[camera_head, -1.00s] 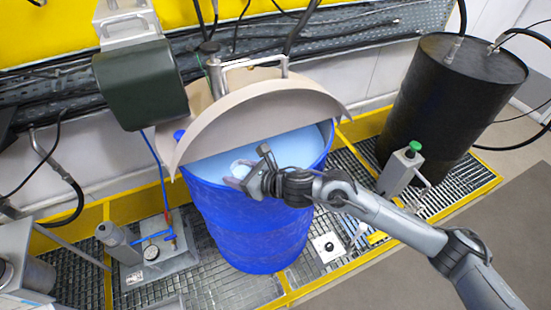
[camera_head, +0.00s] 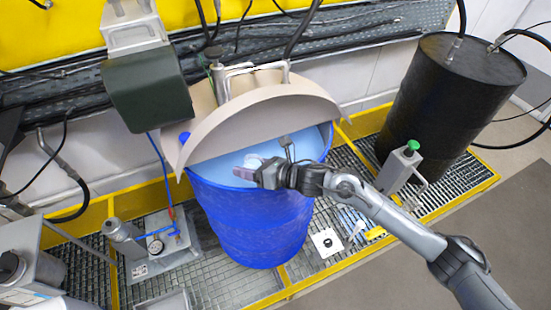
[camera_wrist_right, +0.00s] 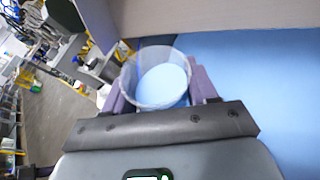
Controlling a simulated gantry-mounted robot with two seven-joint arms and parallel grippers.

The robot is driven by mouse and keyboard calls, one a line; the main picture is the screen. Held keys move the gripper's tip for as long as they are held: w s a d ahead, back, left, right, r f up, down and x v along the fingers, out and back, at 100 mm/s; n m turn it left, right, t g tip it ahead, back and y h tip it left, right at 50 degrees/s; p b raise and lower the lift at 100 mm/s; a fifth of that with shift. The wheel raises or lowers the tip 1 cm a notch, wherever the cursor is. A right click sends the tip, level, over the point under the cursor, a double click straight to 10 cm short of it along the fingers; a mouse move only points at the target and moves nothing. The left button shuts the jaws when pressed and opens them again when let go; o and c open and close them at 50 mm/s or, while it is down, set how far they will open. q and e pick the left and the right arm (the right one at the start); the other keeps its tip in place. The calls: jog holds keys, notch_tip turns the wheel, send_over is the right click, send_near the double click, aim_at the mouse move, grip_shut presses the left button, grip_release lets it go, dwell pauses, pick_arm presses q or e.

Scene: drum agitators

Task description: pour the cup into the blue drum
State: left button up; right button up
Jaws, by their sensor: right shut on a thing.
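The blue drum (camera_head: 255,225) stands in the middle of the head view, half covered by a beige curved lid, with light blue liquid in its open front. My right gripper (camera_head: 246,168) is over this opening, near the lid's edge. It is shut on a small translucent cup (camera_wrist_right: 150,92), which sits between the purple fingers in the right wrist view. Light blue shows inside the cup; I cannot tell whether it is contents or the drum's liquid seen through. In the head view the cup (camera_head: 255,160) is small and partly hidden by the gripper. My left gripper is not in view.
The beige lid (camera_head: 255,115) with a metal handle stands close behind the gripper. A dark green motor housing (camera_head: 150,88) hangs at left. A black drum (camera_head: 445,105) with hoses and a green-topped grey device (camera_head: 402,168) stand at right. A gauge unit (camera_head: 158,245) is left of the blue drum.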

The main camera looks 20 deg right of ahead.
aim_at(257, 158)
jog(key=shift+w+d+f+m+y, duration=0.3)
jog(key=shift+d+f+m+y, duration=0.15)
jog(key=shift+d+m, duration=0.15)
jog(key=shift+w+d+r+m+p, duration=0.1)
jog(key=shift+d+r+m+p, duration=0.1)
jog(key=shift+m+p, duration=0.15)
jog(key=shift+w+d+r+m+y+p, duration=0.1)
jog(key=shift+w+d+m+y+p, duration=0.05)
jog(key=shift+d+m+y+p, duration=0.15)
jog(key=shift+d+r+m+y+p, duration=0.15)
jog(key=shift+r+m+y+p, duration=0.1)
jog(key=shift+m+p, duration=0.25)
dwell(0.5)
jog(key=shift+w+d+r+m+p, duration=0.15)
jog(key=shift+m+p, duration=0.1)
jog(key=shift+p, duration=0.15)
jog(key=shift+r+m+y+p, duration=0.2)
jog(key=shift+m+y+p, duration=0.2)
jog(key=shift+m+p, duration=0.1)
dwell(0.7)
jog(key=shift+r+t, duration=0.15)
jog(key=shift+t, duration=0.15)
jog(key=shift+r+m+y+p, duration=0.15)
jog(key=shift+m+y+p, duration=0.15)
jog(key=shift+m+p, duration=0.35)
jog(key=shift+r+m+p, duration=0.2)
jog(key=shift+m+p, duration=0.2)
jog(key=shift+m, duration=0.05)
dwell(0.7)
